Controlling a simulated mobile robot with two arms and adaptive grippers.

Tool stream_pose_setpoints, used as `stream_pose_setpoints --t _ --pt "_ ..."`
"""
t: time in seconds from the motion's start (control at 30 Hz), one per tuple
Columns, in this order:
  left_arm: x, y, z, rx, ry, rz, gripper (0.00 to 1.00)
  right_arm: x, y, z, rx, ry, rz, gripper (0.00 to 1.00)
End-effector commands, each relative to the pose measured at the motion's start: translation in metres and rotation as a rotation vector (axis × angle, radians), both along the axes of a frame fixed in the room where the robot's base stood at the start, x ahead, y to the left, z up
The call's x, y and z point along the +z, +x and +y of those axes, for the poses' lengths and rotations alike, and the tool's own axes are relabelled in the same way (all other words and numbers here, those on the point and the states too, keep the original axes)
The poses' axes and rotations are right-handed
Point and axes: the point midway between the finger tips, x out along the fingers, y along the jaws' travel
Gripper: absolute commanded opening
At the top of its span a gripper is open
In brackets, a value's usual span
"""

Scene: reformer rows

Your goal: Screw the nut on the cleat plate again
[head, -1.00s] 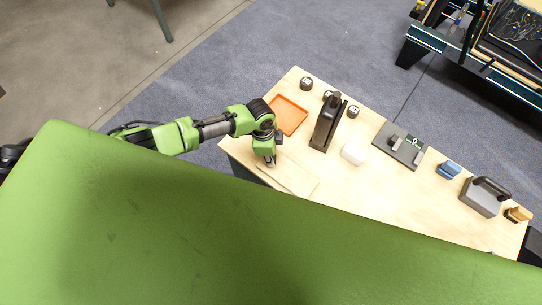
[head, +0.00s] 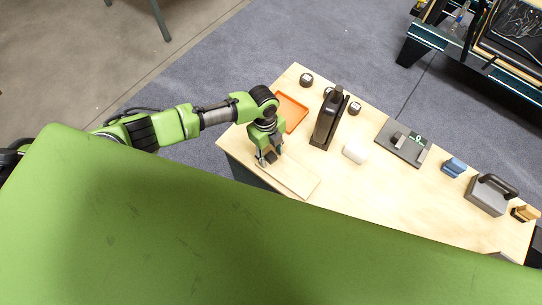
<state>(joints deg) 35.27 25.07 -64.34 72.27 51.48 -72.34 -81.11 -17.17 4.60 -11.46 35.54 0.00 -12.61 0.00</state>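The dark grey plate (head: 384,136) lies flat on the right half of the light wooden table. It carries small grey blocks and a green-and-white mark; I take it for the cleat plate. I cannot make out the nut at this size. My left gripper (head: 267,161) points down over the table's left end, well to the left of the plate. It is above or at the back edge of a thin pale wooden board (head: 297,181). Its fingertips are too small to tell whether they are apart or hold anything. My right gripper is not in view.
An orange tray (head: 293,111) lies just behind my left gripper. A tall black device (head: 328,122), a white block (head: 355,153) and small dark round items stand mid-table. A blue item (head: 454,167), a grey handled box (head: 486,196) and a tan block (head: 525,213) stand at right.

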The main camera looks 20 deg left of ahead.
Motion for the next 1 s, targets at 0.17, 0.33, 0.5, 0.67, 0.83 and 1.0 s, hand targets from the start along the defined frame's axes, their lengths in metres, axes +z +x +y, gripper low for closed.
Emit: stream_pose_setpoints --t 0.17,0.33,0.5,0.67,0.83,1.0 --pt "0.001 0.0 0.0 0.001 0.0 -0.001 0.41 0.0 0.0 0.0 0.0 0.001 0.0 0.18" --pt "0.019 0.002 0.001 -0.001 -0.002 -0.003 0.41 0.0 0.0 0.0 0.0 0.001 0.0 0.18" --pt "0.055 0.005 0.006 -0.001 -0.001 -0.004 0.41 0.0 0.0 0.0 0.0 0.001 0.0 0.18" --pt "0.088 0.007 0.009 -0.001 -0.001 -0.003 0.41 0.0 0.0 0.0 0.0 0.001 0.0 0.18" --pt "0.111 0.008 0.011 0.0 0.0 -0.002 0.41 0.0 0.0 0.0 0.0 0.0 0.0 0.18" --pt "0.123 0.008 0.012 0.001 0.0 -0.001 0.41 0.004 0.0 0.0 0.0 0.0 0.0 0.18"
